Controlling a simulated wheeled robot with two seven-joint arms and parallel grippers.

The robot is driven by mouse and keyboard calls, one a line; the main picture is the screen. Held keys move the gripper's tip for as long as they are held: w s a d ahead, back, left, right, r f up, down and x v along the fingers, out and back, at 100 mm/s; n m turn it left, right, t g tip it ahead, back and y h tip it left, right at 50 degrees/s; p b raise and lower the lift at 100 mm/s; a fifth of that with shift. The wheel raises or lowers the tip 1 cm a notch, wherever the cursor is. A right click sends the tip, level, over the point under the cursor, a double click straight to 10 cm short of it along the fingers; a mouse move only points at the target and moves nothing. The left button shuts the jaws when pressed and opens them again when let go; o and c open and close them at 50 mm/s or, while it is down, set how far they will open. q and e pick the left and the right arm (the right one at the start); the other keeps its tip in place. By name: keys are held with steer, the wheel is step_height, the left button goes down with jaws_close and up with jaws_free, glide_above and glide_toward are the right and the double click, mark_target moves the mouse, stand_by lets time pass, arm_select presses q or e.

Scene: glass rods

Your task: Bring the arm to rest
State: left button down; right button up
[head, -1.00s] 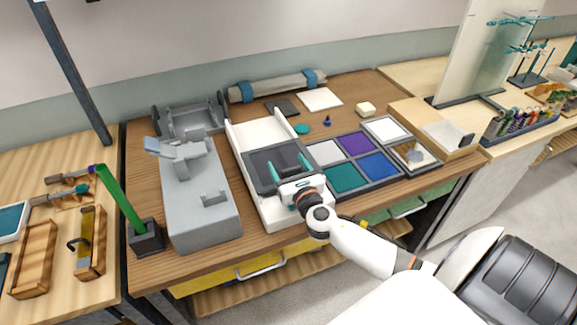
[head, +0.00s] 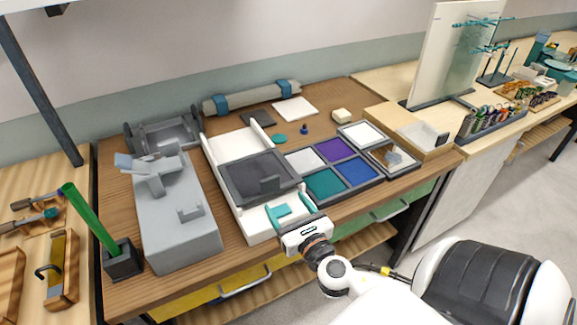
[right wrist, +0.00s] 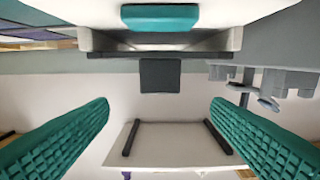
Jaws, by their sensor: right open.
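My right gripper (head: 290,208) is at the front end of a white bench device (head: 262,221) in the head view, its teal fingers apart. In the right wrist view the two ribbed teal fingers (right wrist: 160,105) stand wide apart with nothing between them. From the head view I cannot tell whether the fingers touch the device. My left gripper is not in view.
A grey machine (head: 180,228) and a dark holder (head: 121,262) with a green rod (head: 90,218) stand to the left. A compartment tray of coloured squares (head: 325,184) lies to the right. A yellow drawer (head: 205,300) is below. Open floor (head: 470,205) shows at the right.

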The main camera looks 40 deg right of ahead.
stand_by(0.4)
steer(key=s+a+f+m+g+h, duration=0.1)
steer(key=s+f+m+g, duration=0.25)
steer(key=m, duration=0.75)
steer(key=s+a+f+m+g+h, duration=0.1)
steer(key=s+f+m+g, duration=0.3)
steer(key=m, duration=0.6)
steer(key=s+a+f+m+g+y, duration=0.3)
steer(key=s+a+m+g+y, duration=0.4)
steer(key=s+a+m, duration=0.3)
step_height(320, 180, down, 24)
steer(key=s+d+f+g, duration=0.2)
steer(key=s+f, duration=1.4)
steer(key=f, duration=0.1)
steer(key=shift+s+d+h, duration=0.15)
steer(key=shift+s+h, duration=0.15)
steer(key=shift+s, duration=0.1)
